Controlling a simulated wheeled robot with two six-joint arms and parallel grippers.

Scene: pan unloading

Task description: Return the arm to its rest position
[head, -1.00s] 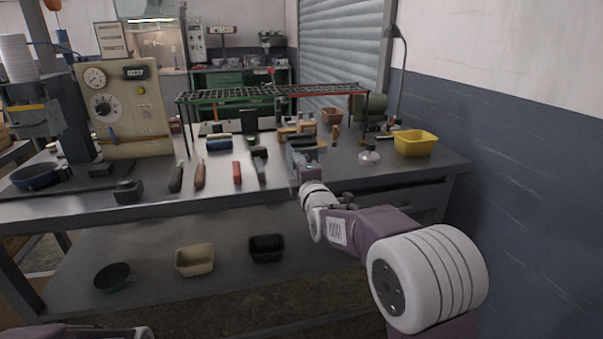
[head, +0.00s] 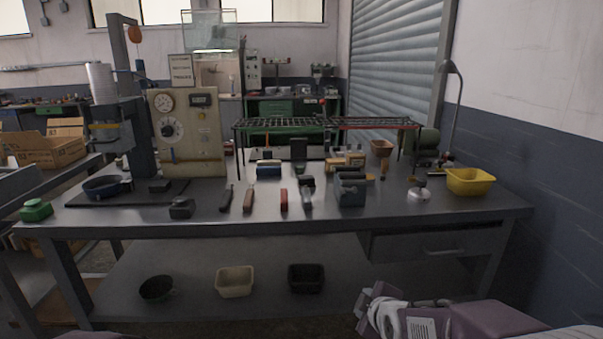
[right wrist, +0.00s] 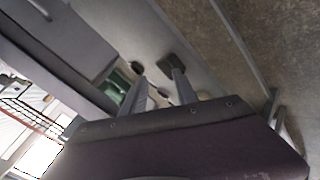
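My right arm is low at the bottom right of the head view, with its gripper (head: 372,302) in front of the bench, below the top's front edge. In the right wrist view the two fingers of the right gripper (right wrist: 160,90) stand apart with nothing seen held between them. My left gripper is not in view; only a sliver of purple arm shows at the lower left edge of the head view.
The metal bench (head: 330,213) carries tools, a blue pan (head: 103,188), a wire rack (head: 325,122) and a yellow bin (head: 470,182). Its lower shelf holds a dark round pan (head: 157,288), a beige bin (head: 235,281) and a black bin (head: 306,278). A wall closes the right side.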

